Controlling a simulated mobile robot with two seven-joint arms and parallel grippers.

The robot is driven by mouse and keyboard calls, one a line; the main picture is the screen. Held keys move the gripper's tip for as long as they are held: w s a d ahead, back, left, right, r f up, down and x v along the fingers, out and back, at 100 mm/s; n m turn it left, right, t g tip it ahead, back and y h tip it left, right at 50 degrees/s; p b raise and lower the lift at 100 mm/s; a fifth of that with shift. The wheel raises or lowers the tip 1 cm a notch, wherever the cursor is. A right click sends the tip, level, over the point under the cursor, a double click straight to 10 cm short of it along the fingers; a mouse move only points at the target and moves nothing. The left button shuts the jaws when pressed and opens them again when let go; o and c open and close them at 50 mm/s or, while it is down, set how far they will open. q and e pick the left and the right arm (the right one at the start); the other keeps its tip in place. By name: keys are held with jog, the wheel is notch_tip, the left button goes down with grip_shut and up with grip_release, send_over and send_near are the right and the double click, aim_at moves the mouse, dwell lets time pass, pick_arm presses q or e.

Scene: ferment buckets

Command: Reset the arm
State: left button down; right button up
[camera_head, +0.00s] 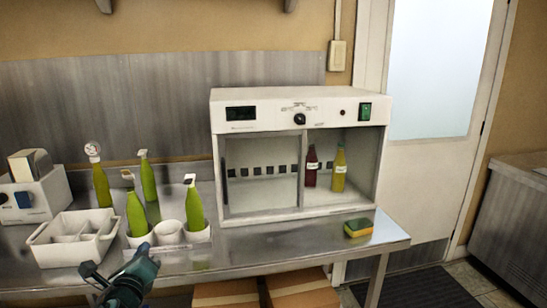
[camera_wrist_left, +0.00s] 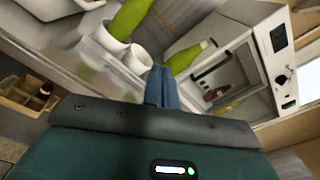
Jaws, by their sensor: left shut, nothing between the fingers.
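My left gripper (camera_head: 138,252) is low at the front edge of the steel table, in front of the white cups. In the left wrist view its blue fingers (camera_wrist_left: 161,88) are together with nothing between them. My right gripper is in neither view. Green bottles stand near it: one (camera_head: 136,214) and another (camera_head: 194,208) sit in white cups, with an empty white cup (camera_head: 169,232) between them. Two more green bottles, one (camera_head: 101,186) and another (camera_head: 148,178), stand behind.
A white cabinet (camera_head: 263,211) stands on the steel table (camera_head: 285,232), holding a red bottle (camera_head: 311,166) and a yellow bottle (camera_head: 339,170). A sponge (camera_head: 358,228) lies at the right. A white divided bin (camera_head: 72,256) and a white box (camera_head: 36,203) are at the left. Cardboard boxes (camera_head: 225,293) sit below.

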pick_arm(q)
jog(key=s+d+f+n+g+h, duration=0.25)
jog(key=s+d+f+n, duration=0.4)
jog(key=f, duration=0.45)
jog(key=s+d+f+n+g+h, duration=0.1)
jog(key=s+d+f+n, duration=0.2)
jog(key=s+n, duration=0.2)
jog(key=s+d+f+n+g+h, duration=0.1)
jog(key=s+d+f+n, duration=0.3)
jog(key=s, duration=0.6)
jog(key=s+d+f+n+g+h, duration=0.2)
jog(key=s+d+f+n, duration=0.1)
jog(key=s+n, duration=0.4)
jog(key=shift+s+d+f+n, duration=0.35)
jog(key=shift+s+f+n, duration=0.05)
jog(key=shift+f+n, duration=0.35)
jog(key=shift+w+a+r, duration=0.1)
